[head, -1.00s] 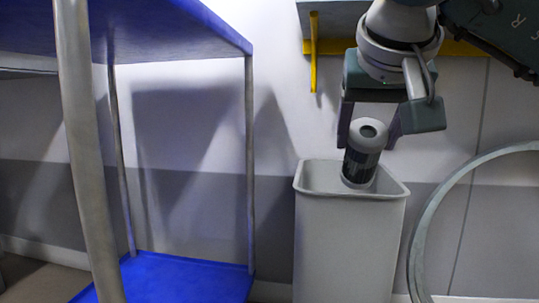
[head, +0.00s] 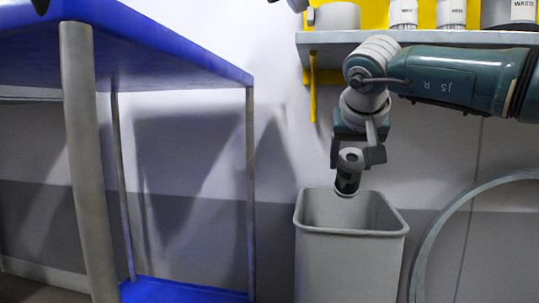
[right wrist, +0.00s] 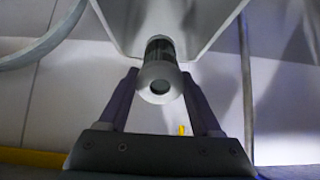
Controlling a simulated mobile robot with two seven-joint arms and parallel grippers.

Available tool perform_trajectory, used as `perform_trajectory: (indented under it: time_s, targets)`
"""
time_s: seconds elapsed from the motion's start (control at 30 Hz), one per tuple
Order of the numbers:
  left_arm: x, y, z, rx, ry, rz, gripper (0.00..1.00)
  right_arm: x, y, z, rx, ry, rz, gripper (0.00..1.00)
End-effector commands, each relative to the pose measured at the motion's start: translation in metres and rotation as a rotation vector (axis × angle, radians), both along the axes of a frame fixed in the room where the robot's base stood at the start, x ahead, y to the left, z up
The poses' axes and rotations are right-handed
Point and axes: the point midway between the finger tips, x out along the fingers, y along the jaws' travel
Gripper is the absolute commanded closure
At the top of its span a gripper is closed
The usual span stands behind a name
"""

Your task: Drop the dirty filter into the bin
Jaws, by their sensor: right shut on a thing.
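The dirty filter (head: 348,178) is a small cylinder with a pale ringed top and a dark ribbed body. My right gripper (head: 358,160) is shut on its upper part and holds it nearly upright. The filter hangs by the back rim of the open grey bin (head: 350,268), its lower end overlapping the opening in the picture. I cannot tell how far below the rim it reaches. In the right wrist view the filter (right wrist: 160,78) sits between the two fingers, with the bin (right wrist: 212,18) beyond it.
A blue table (head: 170,35) with metal legs stands at the left. A grey shelf (head: 420,38) with white containers (head: 452,12) is on the wall above my right arm. A large grey ring (head: 440,235) stands right of the bin.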

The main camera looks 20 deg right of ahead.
Motion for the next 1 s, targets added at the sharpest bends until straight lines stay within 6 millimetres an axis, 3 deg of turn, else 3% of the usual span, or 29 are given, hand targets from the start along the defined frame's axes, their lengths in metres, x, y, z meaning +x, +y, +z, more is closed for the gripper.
perform_trajectory:
  time_s: [0.33,0.37,0.63,1.0]
  targets:
    - [0.0001,-0.0017,0.0009,-0.007,0.0,0.004,0.0,0.003,-0.0015,0.0003,0.0,-0.001,0.001,0.9]
    - [0.0001,-0.0017,0.0009,-0.007,0.0,0.004,0.0,0.003,-0.0015,0.0003,0.0,-0.001,0.001,0.33]
    - [0.0,-0.0014,0.0008,-0.005,0.001,0.004,0.0,0.0026,-0.0016,0.0003,0.0,-0.001,0.001,0.03]
    - [-0.0001,0.0009,0.0051,0.003,0.001,-0.002,0.0,-0.0001,-0.0002,0.005,0.0,-0.001,0.001,0.0]
